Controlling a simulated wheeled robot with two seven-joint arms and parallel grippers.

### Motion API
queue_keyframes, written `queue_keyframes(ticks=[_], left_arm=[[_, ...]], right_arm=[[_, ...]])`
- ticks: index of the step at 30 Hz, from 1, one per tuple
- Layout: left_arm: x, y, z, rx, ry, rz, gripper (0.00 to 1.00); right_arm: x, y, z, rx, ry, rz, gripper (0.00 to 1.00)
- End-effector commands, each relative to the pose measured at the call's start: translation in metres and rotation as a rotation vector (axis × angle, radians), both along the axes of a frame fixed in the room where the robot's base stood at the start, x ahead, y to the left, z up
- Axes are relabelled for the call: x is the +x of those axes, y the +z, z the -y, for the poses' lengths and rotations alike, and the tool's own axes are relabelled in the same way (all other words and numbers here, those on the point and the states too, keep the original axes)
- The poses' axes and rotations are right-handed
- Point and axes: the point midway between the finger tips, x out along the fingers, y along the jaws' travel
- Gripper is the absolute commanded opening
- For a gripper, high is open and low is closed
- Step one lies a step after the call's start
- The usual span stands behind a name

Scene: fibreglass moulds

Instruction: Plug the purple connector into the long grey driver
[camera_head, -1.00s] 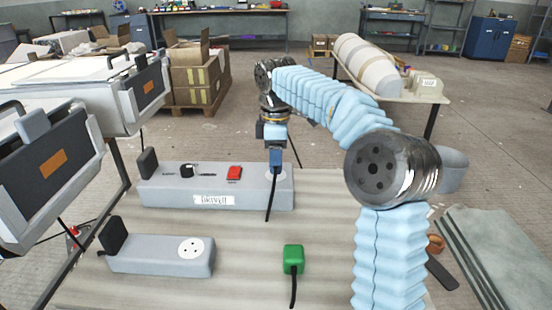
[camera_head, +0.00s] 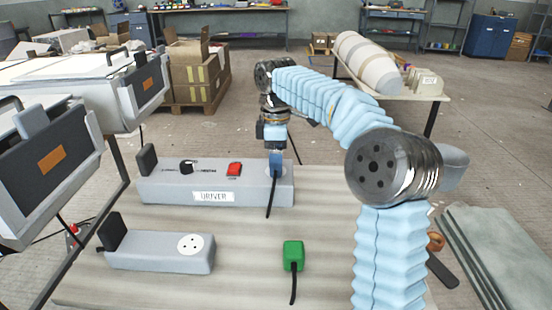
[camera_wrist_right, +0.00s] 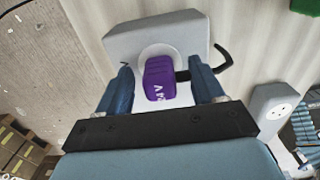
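The long grey driver (camera_head: 165,195), labelled DRIVER, lies across the back of the table. The purple connector (camera_wrist_right: 158,78) is over the white round socket (camera_wrist_right: 178,53) at the driver's right end. It looks seated, but its contact is hidden. In the head view the fingers hide its body and its black cable (camera_head: 270,200) hangs over the driver's front. My right gripper (camera_head: 275,162) points down above this end. In the right wrist view its blue fingers (camera_wrist_right: 162,92) stand either side of the connector with gaps, so it is open. My left gripper is out of view.
A shorter grey unit (camera_head: 150,257) with an empty white socket lies at the front left of the table. A green connector (camera_head: 292,256) with a black cable stands at the front middle. Bare table lies around it. Grey hinged cases (camera_head: 60,190) stand at the left.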

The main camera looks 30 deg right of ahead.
Motion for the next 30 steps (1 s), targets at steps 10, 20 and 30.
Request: queue_keyframes(ticks=[10, 20, 30], left_arm=[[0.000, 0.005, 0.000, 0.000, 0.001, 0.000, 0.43], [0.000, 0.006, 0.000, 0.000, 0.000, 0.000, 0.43], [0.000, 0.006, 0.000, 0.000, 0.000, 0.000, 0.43]], right_arm=[[0.001, 0.017, 0.000, 0.000, 0.001, 0.002, 0.68], [0.001, 0.066, -0.001, 0.001, 0.001, 0.003, 0.68], [0.000, 0.075, 0.000, 0.000, 0.000, 0.000, 0.68]])
